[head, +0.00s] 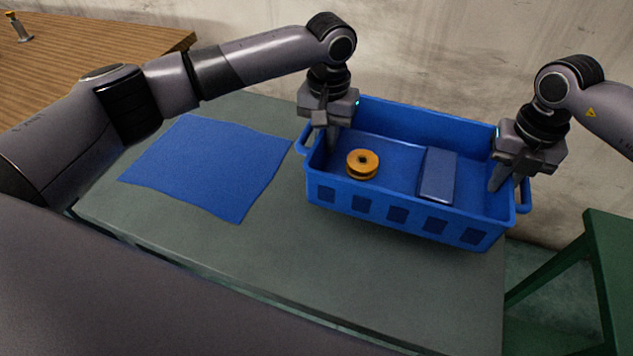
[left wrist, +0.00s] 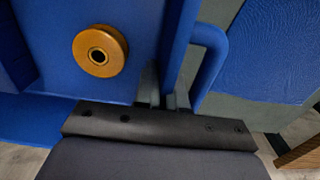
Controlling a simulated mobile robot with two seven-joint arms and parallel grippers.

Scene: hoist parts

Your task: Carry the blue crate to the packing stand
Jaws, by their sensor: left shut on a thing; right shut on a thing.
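The blue crate (head: 400,220) is at the right end of the grey-green table in the head view, with its front right corner at the table's edge. It holds an orange pulley wheel (head: 362,164) and a dark blue block (head: 438,174). My left gripper (head: 330,138) is shut on the crate's left end wall, beside the left handle. In the left wrist view the fingers straddle the crate wall (left wrist: 178,45), with the pulley wheel (left wrist: 100,50) inside. My right gripper (head: 503,182) is shut on the crate's right end wall. Whether the crate touches the table is hard to tell.
A blue cloth (head: 210,160) lies flat on the grey-green table (head: 330,265), left of the crate. A green stand (head: 610,250) is at the right edge, with a gap between it and the table. A wooden table (head: 90,55) with a small fitting (head: 20,28) is at back left.

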